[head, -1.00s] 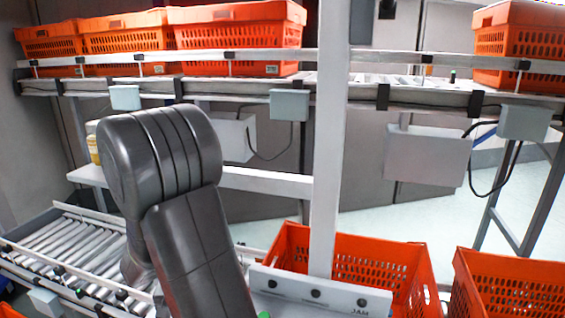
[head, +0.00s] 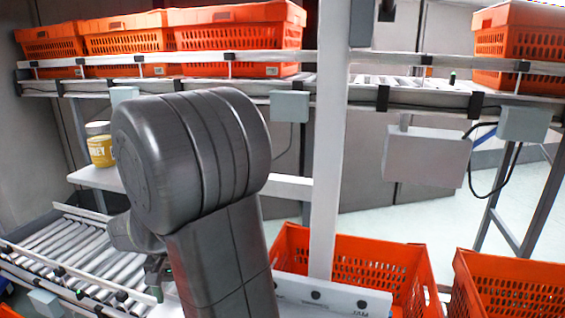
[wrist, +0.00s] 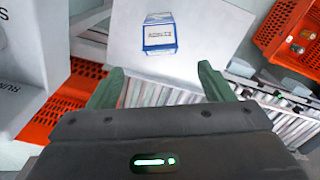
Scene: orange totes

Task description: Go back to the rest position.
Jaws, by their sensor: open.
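My gripper (wrist: 160,88) is open in the wrist view, with its two green fingers apart and nothing between them. Beyond the fingertips is a white panel (wrist: 215,25) with a blue-and-white box picture or box (wrist: 160,35) on it; I cannot tell which. In the head view my dark grey arm fills the left middle, and the gripper is mostly hidden behind it.
Orange totes (head: 240,27) stand on the upper conveyor (head: 430,95). Two more totes (head: 425,290) (head: 515,300) stand low at the right. A white post (head: 328,150) rises near my arm. A lower roller conveyor (head: 75,250) lies left, below a yellow-labelled jar (head: 101,150).

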